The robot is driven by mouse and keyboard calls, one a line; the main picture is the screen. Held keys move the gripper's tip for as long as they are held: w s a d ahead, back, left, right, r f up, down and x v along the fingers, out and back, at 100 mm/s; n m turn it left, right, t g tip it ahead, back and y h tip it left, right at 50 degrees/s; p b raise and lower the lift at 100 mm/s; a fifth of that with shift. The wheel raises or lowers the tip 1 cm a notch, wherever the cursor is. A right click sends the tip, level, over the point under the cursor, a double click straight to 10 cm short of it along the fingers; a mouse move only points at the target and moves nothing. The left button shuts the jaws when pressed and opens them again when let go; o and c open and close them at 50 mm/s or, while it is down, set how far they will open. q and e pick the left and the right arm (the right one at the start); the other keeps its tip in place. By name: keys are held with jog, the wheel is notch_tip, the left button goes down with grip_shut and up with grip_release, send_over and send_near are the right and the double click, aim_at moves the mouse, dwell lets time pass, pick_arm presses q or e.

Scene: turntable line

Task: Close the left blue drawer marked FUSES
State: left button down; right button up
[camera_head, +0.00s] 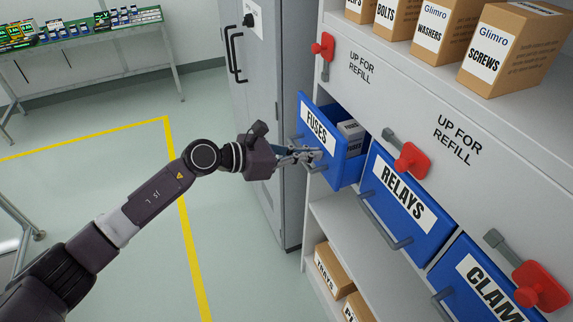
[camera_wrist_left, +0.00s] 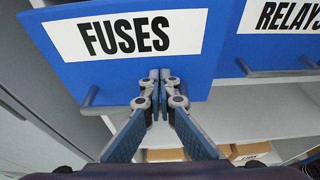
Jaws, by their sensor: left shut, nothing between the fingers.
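The blue FUSES drawer (camera_head: 352,168) stands pulled out of the grey cabinet in the head view, and white boxes (camera_head: 350,129) show inside it. Its white label faces out, and its grey bar handle (camera_wrist_left: 104,108) runs below the label in the left wrist view. My left gripper (camera_head: 312,155) is shut and empty at the drawer's front, near the handle. In the left wrist view its fingertips (camera_wrist_left: 160,76) lie just below the label, over the middle of the drawer front. I cannot tell whether they touch it. My right gripper is in neither view.
The blue RELAYS drawer (camera_head: 405,213) and another blue drawer (camera_head: 475,285) are to the right. Red levers (camera_head: 411,160) sit on the cabinet above the drawers. Cardboard boxes (camera_head: 511,52) stand on top. A grey locker (camera_head: 262,100) is left of the cabinet.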

aim_at(327, 150)
pick_arm(q)
jog(key=d, duration=0.2)
jog(key=w+d+b, duration=0.1)
jog(key=d, duration=0.1)
jog(key=shift+w, duration=0.15)
jog(key=shift+w+d+b, duration=0.25)
jog(key=shift+d+b, duration=0.05)
jog(key=shift+d, duration=0.5)
jog(key=shift+r, duration=0.15)
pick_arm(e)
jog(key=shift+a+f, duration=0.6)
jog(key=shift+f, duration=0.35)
